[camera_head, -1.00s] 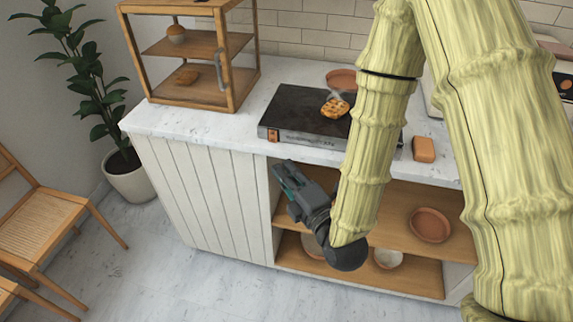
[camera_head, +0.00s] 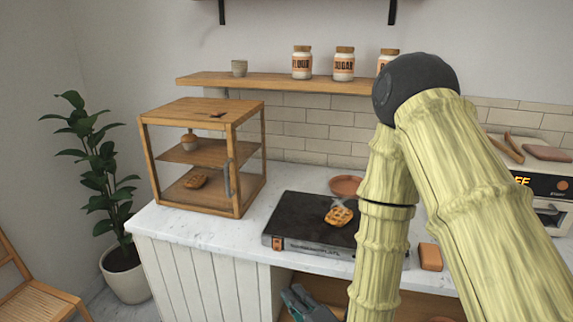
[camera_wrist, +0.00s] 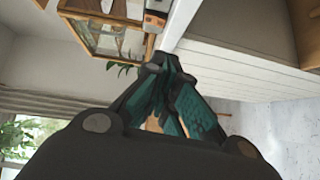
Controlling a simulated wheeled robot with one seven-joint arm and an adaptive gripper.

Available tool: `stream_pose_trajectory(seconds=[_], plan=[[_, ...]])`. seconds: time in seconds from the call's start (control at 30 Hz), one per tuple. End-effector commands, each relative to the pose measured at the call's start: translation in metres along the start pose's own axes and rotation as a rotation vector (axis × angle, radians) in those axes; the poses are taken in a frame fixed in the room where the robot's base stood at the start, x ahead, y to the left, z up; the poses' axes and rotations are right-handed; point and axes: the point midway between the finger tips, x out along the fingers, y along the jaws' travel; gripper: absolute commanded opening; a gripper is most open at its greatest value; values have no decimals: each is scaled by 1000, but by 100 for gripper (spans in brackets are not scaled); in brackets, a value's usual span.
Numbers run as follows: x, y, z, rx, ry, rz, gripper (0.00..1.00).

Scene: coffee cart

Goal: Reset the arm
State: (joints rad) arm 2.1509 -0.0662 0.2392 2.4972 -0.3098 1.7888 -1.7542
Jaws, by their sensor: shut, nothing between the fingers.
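My arm, with a bamboo-like surface, fills the right half of the head view, bending at a dark round joint near the top. My gripper (camera_head: 306,300) shows only partly at the bottom edge of the head view, in front of the counter's open lower shelves. In the wrist view my gripper (camera_wrist: 170,65) has its dark and teal fingers together at the tips, with nothing between them. The white-panelled counter front (camera_wrist: 235,65) lies beyond the fingers in that view.
A black griddle (camera_head: 290,222) with a waffle (camera_head: 339,217) sits on the marble counter (camera_head: 190,222). A wooden display case (camera_head: 236,195) holds pastries. A wall shelf (camera_head: 270,82) carries jars. A plant (camera_head: 122,262) stands left on the floor.

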Motion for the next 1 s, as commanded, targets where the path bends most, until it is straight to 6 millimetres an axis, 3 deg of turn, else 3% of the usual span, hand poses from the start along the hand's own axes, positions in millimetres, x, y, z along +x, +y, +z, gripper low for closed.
stream_pose_trajectory(seconds=[0.27, 0.47, 0.6, 0.8, 1.0], plan=[[-37, -118, 36, 444, -168, -350, 0], [-87, -197, 58, 775, -391, -566, 0], [-133, -246, 69, 998, -597, -688, 0], [-208, -304, 77, 1288, -959, -800, 0], [-280, -339, 78, 1494, -1328, -830, 0]])
